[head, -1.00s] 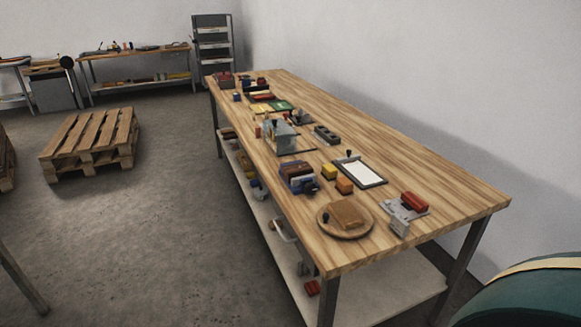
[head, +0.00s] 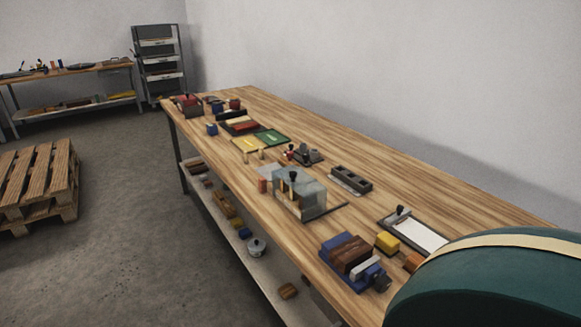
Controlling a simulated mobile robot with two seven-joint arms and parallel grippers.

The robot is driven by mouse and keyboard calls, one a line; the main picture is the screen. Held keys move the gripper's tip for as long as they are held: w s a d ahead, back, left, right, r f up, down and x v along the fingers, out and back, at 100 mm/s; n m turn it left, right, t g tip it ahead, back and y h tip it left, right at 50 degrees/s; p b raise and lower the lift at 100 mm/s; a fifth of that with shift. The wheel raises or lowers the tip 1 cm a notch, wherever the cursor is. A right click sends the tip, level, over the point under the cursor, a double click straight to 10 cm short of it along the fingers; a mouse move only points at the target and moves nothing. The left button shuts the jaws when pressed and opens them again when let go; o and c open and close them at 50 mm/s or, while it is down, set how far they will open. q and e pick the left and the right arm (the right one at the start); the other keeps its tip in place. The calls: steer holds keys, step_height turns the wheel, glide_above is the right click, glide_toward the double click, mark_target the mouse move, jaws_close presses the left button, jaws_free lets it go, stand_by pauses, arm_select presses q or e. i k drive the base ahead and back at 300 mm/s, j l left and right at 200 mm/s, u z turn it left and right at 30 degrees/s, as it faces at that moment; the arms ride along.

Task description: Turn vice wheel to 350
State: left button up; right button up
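A blue vice (head: 334,262) sits on the near left edge of the long wooden bench in the head view. A brown block (head: 353,254) shows in its upper part, with a light grey bar beside it. A dark blue round part (head: 377,279), which looks like the wheel, is at its right front side. The wheel's marking or angle is too small to read. Neither of my grippers is in view.
The bench (head: 440,183) carries a glass-like box (head: 313,195), a grey slotted block (head: 351,180), a framed white board (head: 416,235) and a yellow block (head: 387,243). The bench's near right end is hidden. A pallet (head: 40,180) lies on the floor at left.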

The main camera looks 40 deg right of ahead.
mark_target(376, 277)
steer(key=i, duration=1.6)
steer(key=i+z, duration=0.2)
steer(key=z, duration=0.25)
steer(key=i+j+z, duration=0.1)
steer(key=z, duration=0.3)
steer(key=i+j+z, duration=0.15)
steer(key=z, duration=0.3)
steer(key=i+z, duration=0.1)
steer(key=z, duration=1.65)
